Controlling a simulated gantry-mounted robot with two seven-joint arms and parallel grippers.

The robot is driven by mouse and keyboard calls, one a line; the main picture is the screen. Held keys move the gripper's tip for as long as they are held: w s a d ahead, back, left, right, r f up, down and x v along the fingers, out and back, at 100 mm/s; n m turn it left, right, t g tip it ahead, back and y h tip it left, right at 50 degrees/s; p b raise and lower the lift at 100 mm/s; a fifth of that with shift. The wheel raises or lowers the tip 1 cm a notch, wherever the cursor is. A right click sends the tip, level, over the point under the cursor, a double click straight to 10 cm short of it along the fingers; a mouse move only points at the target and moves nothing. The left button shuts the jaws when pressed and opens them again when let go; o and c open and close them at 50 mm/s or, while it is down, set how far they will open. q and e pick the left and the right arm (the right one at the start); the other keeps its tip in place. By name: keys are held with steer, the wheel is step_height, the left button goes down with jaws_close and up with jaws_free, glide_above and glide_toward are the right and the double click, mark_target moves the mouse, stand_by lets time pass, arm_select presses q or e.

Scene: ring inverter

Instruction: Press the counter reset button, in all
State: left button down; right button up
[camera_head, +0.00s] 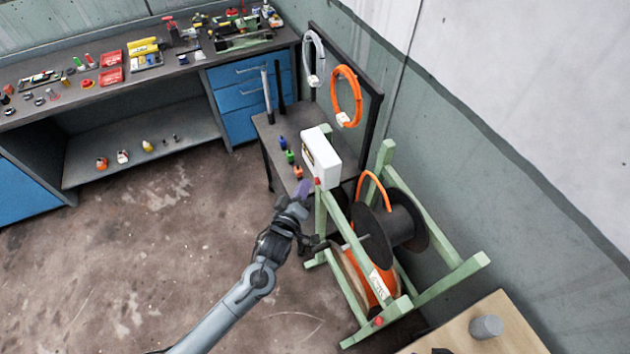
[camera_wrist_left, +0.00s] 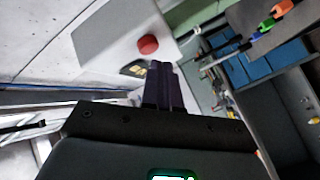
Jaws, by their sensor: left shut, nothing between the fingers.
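The counter is a white box (camera_head: 322,158) on top of the green reel stand. A red button (camera_head: 318,181) shows at its lower corner. In the left wrist view the round red button (camera_wrist_left: 148,45) stands on the pale face of the box (camera_wrist_left: 107,40), beside a dark marked panel (camera_wrist_left: 134,70). My left gripper (camera_head: 304,187) is shut and empty, its dark purple fingertips close beside the button. In the left wrist view the fingertips (camera_wrist_left: 161,68) appear just below the button; I cannot tell whether they touch it. My right gripper is not in view.
The green stand (camera_head: 440,284) holds a black and orange reel (camera_head: 402,226). A dark side table (camera_head: 270,132) with small coloured items stands behind the box. Orange (camera_head: 346,97) and white coils hang on a rack. A wooden table (camera_head: 480,335) is at lower right. Floor at left is clear.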

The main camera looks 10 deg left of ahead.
arm_select(q)
steer(key=shift+w+d, duration=0.15)
steer(key=shift+d, duration=0.05)
stand_by(0.5)
steer(key=shift+w+d, duration=0.3)
steer(key=shift+d, duration=0.1)
stand_by(0.4)
steer(key=shift+a, duration=0.1)
stand_by(0.3)
steer(key=shift+s+a+p, duration=0.35)
steer(key=shift+s+a, duration=0.2)
steer(key=shift+a, duration=0.05)
